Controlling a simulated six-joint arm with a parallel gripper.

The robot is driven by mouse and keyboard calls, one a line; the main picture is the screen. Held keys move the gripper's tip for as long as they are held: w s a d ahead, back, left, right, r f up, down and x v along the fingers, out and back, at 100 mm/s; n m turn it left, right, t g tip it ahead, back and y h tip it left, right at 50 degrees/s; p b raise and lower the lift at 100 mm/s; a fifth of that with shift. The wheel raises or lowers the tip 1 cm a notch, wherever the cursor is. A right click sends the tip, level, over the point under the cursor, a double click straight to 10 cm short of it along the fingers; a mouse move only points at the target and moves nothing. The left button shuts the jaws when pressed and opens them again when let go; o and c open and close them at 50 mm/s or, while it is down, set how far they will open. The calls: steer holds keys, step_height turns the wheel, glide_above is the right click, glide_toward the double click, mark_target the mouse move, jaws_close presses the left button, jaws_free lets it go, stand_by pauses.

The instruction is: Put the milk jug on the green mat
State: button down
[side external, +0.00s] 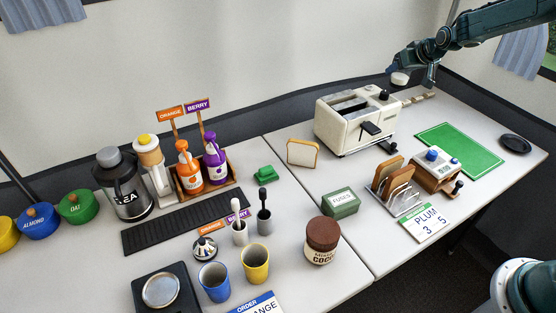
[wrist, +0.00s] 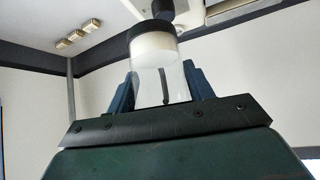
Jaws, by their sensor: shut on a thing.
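My gripper (side external: 402,66) is at the upper right in the side external view, raised above the back of the right table, beyond the toaster. It is shut on the milk jug (side external: 399,79), a small vessel whose white part shows below the fingers. In the wrist view the jug (wrist: 153,48) is clear near the fingers with white milk at the far end and a dark rim, between the two blue fingers of my gripper (wrist: 160,88). The green mat (side external: 480,158) lies flat and bare on the right table, right of the jug and nearer the camera.
A cream toaster (side external: 352,122) stands left of the mat. A PLUM card (side external: 425,223) lies in front.

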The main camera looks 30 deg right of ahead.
steer(key=s+d+m+g+h, duration=0.1)
steer(key=s+d+m+h, duration=0.25)
steer(key=s+d, duration=0.75)
steer(key=m+g, duration=0.1)
steer(key=m, duration=0.2)
glide_above(459, 147)
step_height(459, 147, down, 16)
steer(key=shift+h, duration=0.35)
steer(key=shift+f, duration=0.1)
steer(key=shift+f, duration=2.05)
steer(key=shift+f, duration=0.15)
steer(key=c, duration=0.6)
jaws_free()
